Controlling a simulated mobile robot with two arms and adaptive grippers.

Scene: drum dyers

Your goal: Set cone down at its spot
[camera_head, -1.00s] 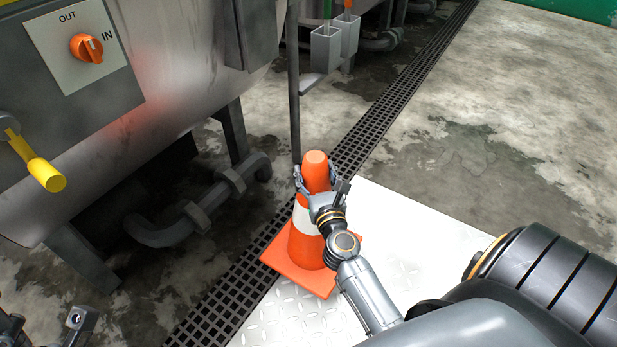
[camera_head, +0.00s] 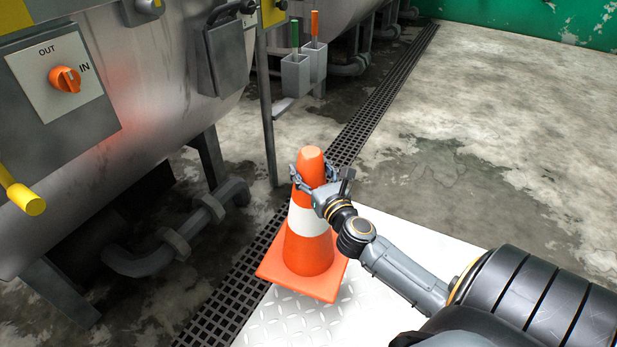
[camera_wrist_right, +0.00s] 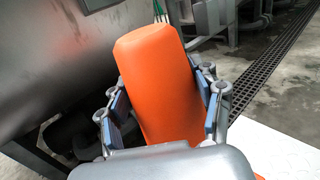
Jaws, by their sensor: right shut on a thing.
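An orange traffic cone (camera_head: 308,250) with a white band stands upright in the head view, its square base over the white tread plate and close to the drain grate. I cannot tell whether the base touches the plate. My right gripper (camera_head: 318,180) is shut on the cone's upper part, below its tip. In the right wrist view the cone's orange top (camera_wrist_right: 160,85) sits between the two fingers of the right gripper (camera_wrist_right: 165,105). My left gripper is not in view.
A white tread plate (camera_head: 290,318) lies under and right of the cone. A dark drain grate (camera_head: 225,300) runs diagonally past it. A steel drum machine (camera_head: 140,110) with an orange knob (camera_head: 65,80) and pipes stands at left. Open wet concrete (camera_head: 500,130) lies at right.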

